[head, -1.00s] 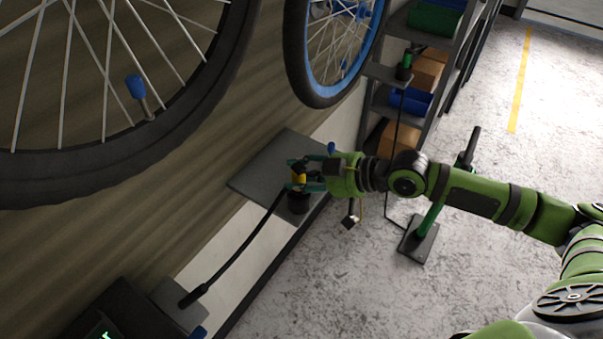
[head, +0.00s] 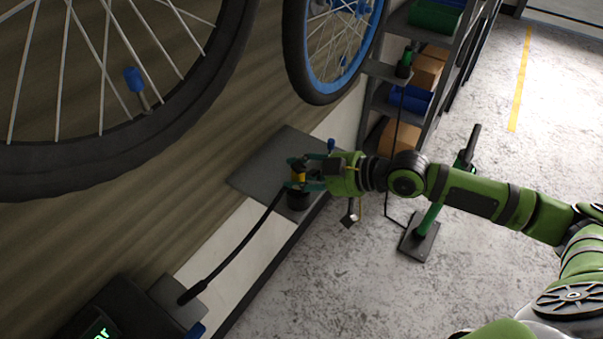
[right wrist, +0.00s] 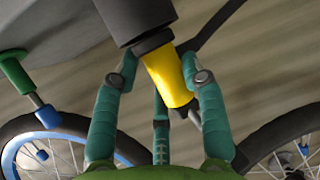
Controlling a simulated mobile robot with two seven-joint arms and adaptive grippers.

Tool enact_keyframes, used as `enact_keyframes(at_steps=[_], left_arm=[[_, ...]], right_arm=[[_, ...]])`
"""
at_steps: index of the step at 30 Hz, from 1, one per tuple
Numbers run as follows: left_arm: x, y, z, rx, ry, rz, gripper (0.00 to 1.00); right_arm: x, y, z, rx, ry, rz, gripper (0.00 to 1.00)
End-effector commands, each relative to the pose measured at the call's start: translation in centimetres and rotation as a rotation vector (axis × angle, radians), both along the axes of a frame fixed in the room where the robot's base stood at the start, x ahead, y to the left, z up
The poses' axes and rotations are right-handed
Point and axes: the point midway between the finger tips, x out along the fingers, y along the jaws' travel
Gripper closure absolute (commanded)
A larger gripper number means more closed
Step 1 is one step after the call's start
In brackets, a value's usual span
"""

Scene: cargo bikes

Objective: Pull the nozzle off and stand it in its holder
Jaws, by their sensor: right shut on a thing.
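The yellow nozzle (head: 298,177) is held in my right gripper (head: 296,174), whose fingers are shut around its sides. In the right wrist view the nozzle (right wrist: 167,75) shows between the teal fingers (right wrist: 160,85). The black cup-like holder (head: 298,200) stands on the grey shelf plate directly below the nozzle. In the wrist view the nozzle's end meets a black collar at the mouth of the dark holder (right wrist: 135,15). How deep it sits is hidden. A black hose (head: 243,238) runs from the nozzle down to the lower left. My left gripper is not in view.
The grey shelf plate (head: 262,170) is mostly bare. A blue-rimmed wheel (head: 322,92) and a larger wheel (head: 100,172) hang above it. A black box with a green display (head: 98,334) is at lower left. A green floor pump (head: 428,222) stands on open floor at right.

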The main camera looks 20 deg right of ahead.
Motion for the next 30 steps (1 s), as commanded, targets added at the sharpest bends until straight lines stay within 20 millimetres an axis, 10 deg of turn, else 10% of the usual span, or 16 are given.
enact_keyframes(at_steps=[11,12,14,30], left_arm=[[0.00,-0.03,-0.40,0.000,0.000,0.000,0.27],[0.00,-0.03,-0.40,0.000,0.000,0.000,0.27],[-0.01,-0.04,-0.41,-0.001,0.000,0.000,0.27],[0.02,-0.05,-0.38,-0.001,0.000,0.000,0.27]], right_arm=[[-0.45,-0.10,-1.75,-0.009,0.032,-0.001,1.00],[-0.44,-0.12,-1.77,-0.009,0.032,-0.001,0.50],[-0.43,-0.12,-1.78,-0.009,0.032,-0.001,0.31],[-0.54,-0.04,-1.69,-0.009,0.033,0.002,0.41]])
